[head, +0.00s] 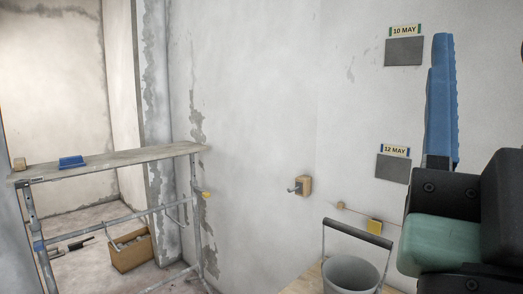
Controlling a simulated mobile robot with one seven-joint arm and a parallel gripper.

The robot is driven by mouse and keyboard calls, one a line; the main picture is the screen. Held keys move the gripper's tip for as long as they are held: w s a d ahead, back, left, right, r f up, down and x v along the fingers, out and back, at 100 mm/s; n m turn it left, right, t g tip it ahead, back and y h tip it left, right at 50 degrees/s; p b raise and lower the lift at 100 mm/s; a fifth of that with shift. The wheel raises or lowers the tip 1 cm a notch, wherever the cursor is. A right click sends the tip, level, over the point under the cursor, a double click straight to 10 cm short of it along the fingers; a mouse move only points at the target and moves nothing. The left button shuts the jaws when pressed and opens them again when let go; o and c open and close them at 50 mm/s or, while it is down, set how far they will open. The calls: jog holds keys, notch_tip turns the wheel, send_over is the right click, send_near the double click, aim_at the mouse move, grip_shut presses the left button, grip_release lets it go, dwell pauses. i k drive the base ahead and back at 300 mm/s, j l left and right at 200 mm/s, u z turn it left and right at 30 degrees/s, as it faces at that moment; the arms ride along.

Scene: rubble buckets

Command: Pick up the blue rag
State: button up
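A small blue object (72,162) lies on the scaffold plank (130,158) at the left in the head view. It has a flat base and a raised top, and it is too small to tell whether it is a rag. No other blue cloth shows clearly. My gripper (441,48) is at the right, close to the camera, with its blue fingers pointing up. It is seen side-on, so the gap between the fingers is hidden. It is far from the plank and nothing shows held in it.
A grey bucket (350,274) with a raised dark-gripped handle stands at the lower right. A cardboard box (132,254) is on the floor behind the scaffold rails. A small wooden block (19,164) sits at the plank's left end. A wooden wall hook (305,186) sticks out mid-wall.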

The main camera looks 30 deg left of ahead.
aim_at(71, 162)
jog(key=j+u, duration=0.1)
jog(key=u, duration=1.6)
jog(key=i+j+u, duration=0.15)
jog(key=i, duration=0.25)
jog(key=i+u, duration=0.15)
jog(key=i, duration=0.25)
